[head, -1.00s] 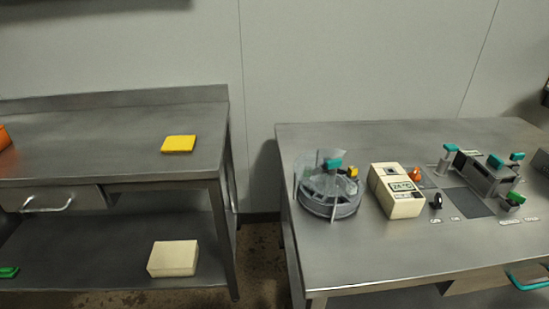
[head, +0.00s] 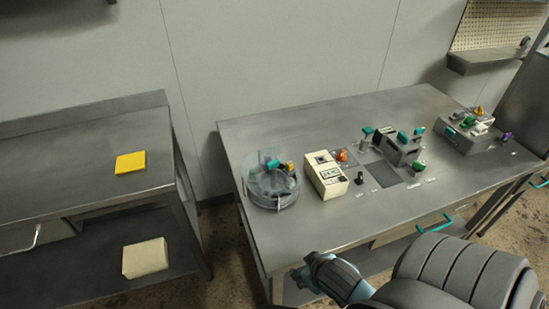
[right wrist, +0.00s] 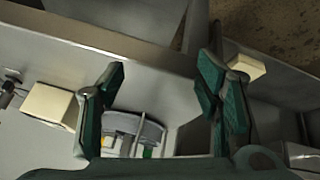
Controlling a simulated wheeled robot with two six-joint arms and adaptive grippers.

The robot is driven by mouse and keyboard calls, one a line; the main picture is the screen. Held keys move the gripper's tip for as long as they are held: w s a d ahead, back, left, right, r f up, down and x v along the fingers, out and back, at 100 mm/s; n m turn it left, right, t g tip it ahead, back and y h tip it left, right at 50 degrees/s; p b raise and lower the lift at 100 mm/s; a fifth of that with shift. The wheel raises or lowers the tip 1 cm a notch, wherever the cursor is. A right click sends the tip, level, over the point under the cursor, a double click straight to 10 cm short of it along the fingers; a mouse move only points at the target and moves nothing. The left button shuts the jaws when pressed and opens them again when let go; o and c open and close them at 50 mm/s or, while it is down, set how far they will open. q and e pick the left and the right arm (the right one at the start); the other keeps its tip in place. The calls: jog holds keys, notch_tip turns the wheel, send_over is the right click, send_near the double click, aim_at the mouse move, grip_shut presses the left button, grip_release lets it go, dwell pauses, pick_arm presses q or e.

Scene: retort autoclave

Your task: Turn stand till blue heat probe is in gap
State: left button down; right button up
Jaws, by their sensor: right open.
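The round stand (head: 272,188), grey with a clear upright guard, sits at the left end of the right bench. A teal piece (head: 273,164) and a small yellow piece (head: 290,167) show at its top. I cannot make out a blue heat probe or the gap at this size. My right gripper (head: 308,272) is in front of the bench's near edge, apart from the stand. In the right wrist view its two dark green fingers are spread, with nothing held, and part of the stand (right wrist: 147,131) shows between them. My left gripper is not in view.
A cream meter with a display (head: 326,176) stands right of the stand, with an orange knob (head: 342,155) beyond it. Grey fixtures with teal handles (head: 398,148) are further right. Bare benchtop lies in front of the stand.

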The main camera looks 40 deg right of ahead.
jog(key=w+d+r+m+t+h, duration=0.1)
jog(key=w+d+r+t, duration=0.3)
jog(key=w+d+r, duration=0.35)
jog(key=t+y+b, duration=0.3)
jog(key=t+b, duration=0.1)
jog(key=b, duration=0.2)
send_near(275, 163)
jog(key=shift+a+f+n, duration=0.25)
jog(key=shift+f+n, duration=0.05)
jog(key=shift+f, duration=0.15)
jog(key=b+x, duration=0.1)
jog(key=x, duration=0.3)
jog(key=b+x, duration=0.2)
jog(key=x, duration=0.2)
jog(key=shift+w+d+r, duration=0.15)
jog(key=shift+d+r, duration=0.05)
jog(key=shift+w+b, duration=0.3)
jog(key=shift+w, duration=0.2)
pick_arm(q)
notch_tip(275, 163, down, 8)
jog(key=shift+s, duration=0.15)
pick_arm(e)
jog(key=shift+c, duration=0.4)
grip_shut()
